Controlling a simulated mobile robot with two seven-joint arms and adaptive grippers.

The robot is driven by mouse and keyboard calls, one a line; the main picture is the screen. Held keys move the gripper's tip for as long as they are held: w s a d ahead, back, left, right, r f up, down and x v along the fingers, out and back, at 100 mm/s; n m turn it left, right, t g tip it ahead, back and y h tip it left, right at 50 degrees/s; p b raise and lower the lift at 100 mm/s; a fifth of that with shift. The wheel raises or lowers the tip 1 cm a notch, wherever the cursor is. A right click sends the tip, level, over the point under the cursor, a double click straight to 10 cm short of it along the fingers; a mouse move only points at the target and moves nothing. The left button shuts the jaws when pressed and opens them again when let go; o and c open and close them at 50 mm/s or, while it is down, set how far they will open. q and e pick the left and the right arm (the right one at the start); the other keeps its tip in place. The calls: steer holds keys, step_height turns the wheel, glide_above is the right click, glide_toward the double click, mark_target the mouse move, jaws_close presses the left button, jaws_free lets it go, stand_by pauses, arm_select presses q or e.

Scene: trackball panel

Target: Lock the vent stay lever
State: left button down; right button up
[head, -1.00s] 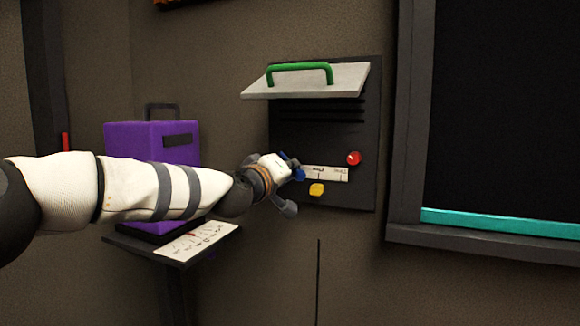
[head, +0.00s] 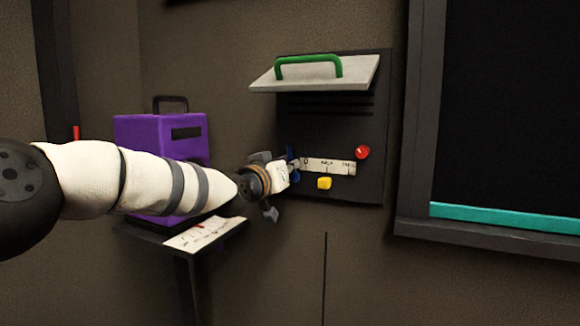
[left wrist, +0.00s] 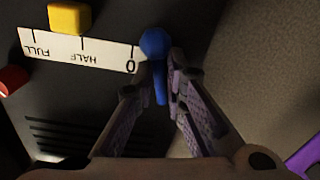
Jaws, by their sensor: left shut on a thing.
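A blue lever with a round knob (left wrist: 155,42) stands at the 0 end of a white scale (left wrist: 85,52) marked 0, HALF and FULL. In the head view the lever (head: 291,154) shows only partly, at the left end of the scale (head: 328,166). My left gripper (left wrist: 164,74) is shut on the lever's stem, with the knob beyond the fingertips. In the head view the gripper (head: 289,163) covers part of the lever. A yellow knob (head: 324,183) sits beside the scale and a red knob (head: 362,152) near its FULL end. My right gripper is not in view.
The dark panel (head: 365,115) has slots and a raised pale flap (head: 350,76) with a green handle (head: 308,60) above the lever. A purple box (head: 135,135) stands on a small shelf (head: 150,236) behind my left arm. A framed dark window is at right.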

arm_select(q)
steer(key=shift+w+a+f+m, duration=0.15)
steer(key=shift+f+m, duration=0.15)
steer(key=shift+f, duration=0.35)
stand_by(0.5)
steer(key=c, duration=1.7)
jaws_free()
steer(key=shift+a, duration=0.15)
steer(key=v, duration=1.2)
steer(key=shift+r, duration=0.35)
